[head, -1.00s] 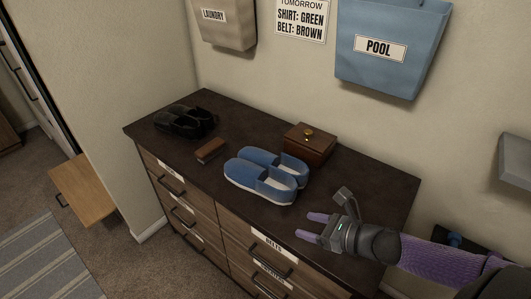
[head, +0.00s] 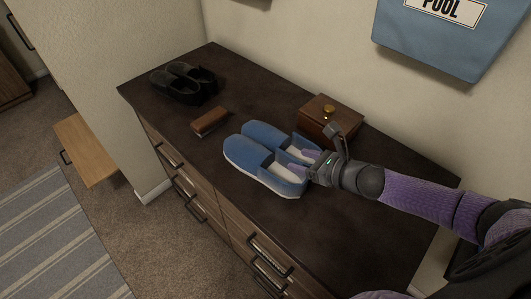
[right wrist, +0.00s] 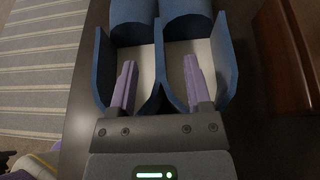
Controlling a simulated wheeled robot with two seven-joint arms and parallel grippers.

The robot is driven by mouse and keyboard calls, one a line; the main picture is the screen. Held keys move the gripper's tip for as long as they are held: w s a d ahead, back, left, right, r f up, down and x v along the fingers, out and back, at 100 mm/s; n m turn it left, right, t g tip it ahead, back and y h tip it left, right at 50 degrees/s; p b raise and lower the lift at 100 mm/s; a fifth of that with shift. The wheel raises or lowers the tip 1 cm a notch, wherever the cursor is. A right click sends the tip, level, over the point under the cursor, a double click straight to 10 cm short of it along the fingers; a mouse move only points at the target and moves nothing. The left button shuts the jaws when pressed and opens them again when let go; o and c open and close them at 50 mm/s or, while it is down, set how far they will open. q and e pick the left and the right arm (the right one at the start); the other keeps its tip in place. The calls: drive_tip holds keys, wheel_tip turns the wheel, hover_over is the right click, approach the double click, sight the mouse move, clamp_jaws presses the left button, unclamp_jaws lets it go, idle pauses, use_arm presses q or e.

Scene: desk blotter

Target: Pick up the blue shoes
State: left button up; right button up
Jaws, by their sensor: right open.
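The pair of blue shoes (head: 262,156) sits side by side on the dark dresser top, heels toward my right gripper. My right gripper (head: 308,160) is at the heel end of the shoes, open. In the right wrist view the shoes (right wrist: 160,28) fill the top middle, and the fingers of the gripper (right wrist: 158,85) reach into the heel openings, one finger in each shoe. The inner side walls of the two shoes lie between the fingers. I cannot tell whether the fingers touch them. My left gripper is not in view.
The dresser top (head: 225,90) also holds black shoes (head: 183,82) at the far left, a brown brush-like block (head: 209,122) and a wooden box (head: 328,112) with a brass knob, close behind the blue shoes. A blue POOL pocket (head: 440,35) hangs on the wall. The dresser's front right is clear.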

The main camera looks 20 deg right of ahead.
drive_tip(key=shift+x, duration=0.95)
clamp_jaws()
drive_tip(key=shift+r, duration=0.1)
idle(0.5)
